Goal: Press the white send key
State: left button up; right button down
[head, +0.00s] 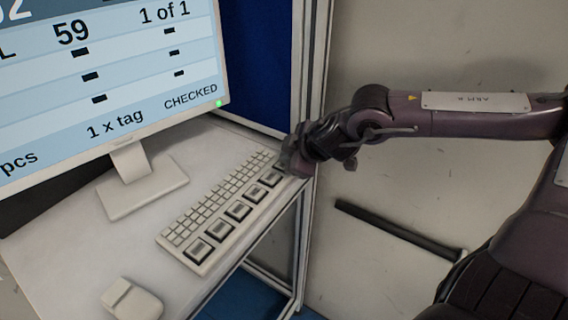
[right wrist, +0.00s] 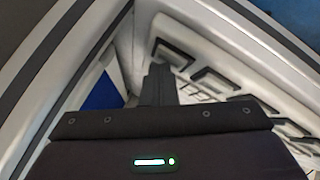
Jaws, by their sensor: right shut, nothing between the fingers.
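The keyboard (head: 222,205) lies on the desk, with a row of large dark-framed keys (head: 238,211) along its front edge. I cannot read their labels, so I cannot tell which is the white send key. My right gripper (head: 288,163) is at the far right end of the keyboard, close to the last large key (head: 270,177). In the right wrist view its shut, empty fingers (right wrist: 158,84) point down beside the large framed keys (right wrist: 216,78). Whether the fingertips touch anything is hidden. My left gripper is not in view.
A monitor (head: 125,140) on a stand shows "1 x tag" and "CHECKED" with a green dot. A white mouse (head: 132,299) lies at the desk's front. A frame post (head: 311,100) stands close behind my right gripper.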

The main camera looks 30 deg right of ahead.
jog(key=shift+f, duration=0.15)
dwell(0.4)
jog(key=shift+r+p, duration=0.55)
jog(key=shift+r, duration=0.3)
jog(key=shift+r, duration=0.1)
notch_tip(320, 180, up, 5)
jog(key=p, duration=0.4)
dwell(0.6)
